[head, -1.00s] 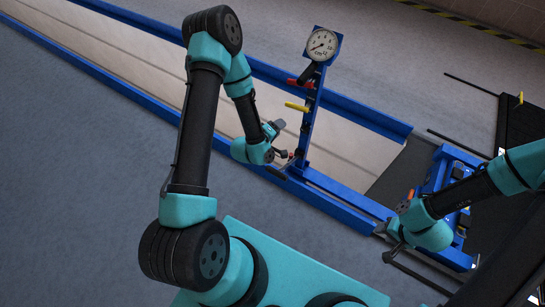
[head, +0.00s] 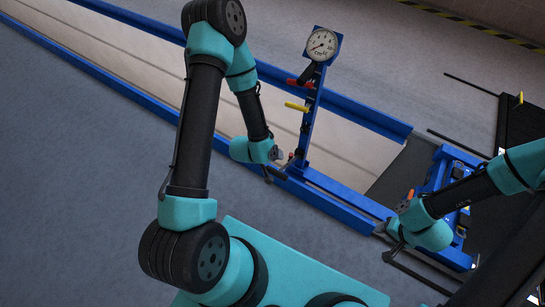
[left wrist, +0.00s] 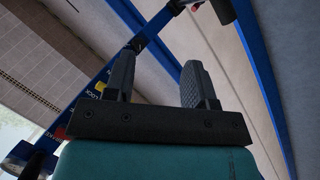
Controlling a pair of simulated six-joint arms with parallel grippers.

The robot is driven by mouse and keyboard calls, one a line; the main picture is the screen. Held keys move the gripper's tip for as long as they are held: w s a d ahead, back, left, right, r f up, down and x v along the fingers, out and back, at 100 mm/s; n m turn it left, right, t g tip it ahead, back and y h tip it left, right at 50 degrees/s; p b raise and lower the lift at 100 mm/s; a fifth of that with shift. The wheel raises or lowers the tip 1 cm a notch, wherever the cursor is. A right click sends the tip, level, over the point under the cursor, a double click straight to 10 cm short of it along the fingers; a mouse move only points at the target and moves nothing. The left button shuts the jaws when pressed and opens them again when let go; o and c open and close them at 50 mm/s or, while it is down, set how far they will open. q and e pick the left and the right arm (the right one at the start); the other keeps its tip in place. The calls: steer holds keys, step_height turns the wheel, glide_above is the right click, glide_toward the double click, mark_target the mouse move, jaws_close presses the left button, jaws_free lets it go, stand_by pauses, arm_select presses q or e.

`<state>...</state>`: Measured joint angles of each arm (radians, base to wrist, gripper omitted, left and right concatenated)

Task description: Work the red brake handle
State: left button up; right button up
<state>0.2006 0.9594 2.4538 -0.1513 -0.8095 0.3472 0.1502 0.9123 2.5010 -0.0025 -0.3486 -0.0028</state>
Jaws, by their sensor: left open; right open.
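In the head view a red handle (head: 293,82) sticks out to the left near the top of the blue post (head: 304,125), under the round gauge. A smaller red-tipped part (head: 291,155) sits low on the post. My left gripper (head: 275,164) is open and empty, just left of the post's lower part, close to the red-tipped part. In the left wrist view its two fingers (left wrist: 160,85) stand apart with the blue post behind them; a red bit (left wrist: 196,6) shows at the top. My right gripper (head: 392,232) is open at the right.
A yellow handle (head: 296,107) sticks out from the post below the red one. The white-faced gauge (head: 322,45) tops the post. Long blue rails (head: 365,115) run diagonally. A blue jack unit (head: 437,180) lies near my right gripper. Grey floor (head: 70,180) is clear at left.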

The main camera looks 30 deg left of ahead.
arm_select(q)
steer(key=shift+s, duration=0.2)
steer(key=shift+c, duration=0.4)
steer(key=shift+w, duration=0.15)
steer(key=shift+c, duration=0.8)
steer(key=w+r+m, duration=0.1)
steer(key=w+m, duration=0.1)
steer(key=w, duration=0.1)
steer(key=w+a+r+m, duration=0.1)
steer(key=w+m, duration=0.1)
steer(key=w+a+r+m+g, duration=0.1)
steer(key=w+m, duration=0.1)
steer(key=w, duration=0.1)
steer(key=shift+w+r+m, duration=0.2)
steer(key=shift+w+m, duration=0.1)
steer(key=shift+w, duration=0.05)
jaws_close()
steer(key=w+a+r+m+g, duration=0.1)
steer(key=w+r+m, duration=0.3)
steer(key=r, duration=0.5)
steer(key=w+a+r+m+g, duration=0.1)
steer(key=w+a+r+m, duration=0.2)
steer(key=w+r+m, duration=0.2)
steer(key=w+a+r+m+g, duration=0.1)
steer(key=w+a+r+m, duration=0.1)
steer(key=w+r+m, duration=0.3)
step_height(320, 180, up, 8)
steer(key=m, duration=0.4)
steer(key=shift+a+r, duration=0.15)
steer(key=shift+r, duration=0.1)
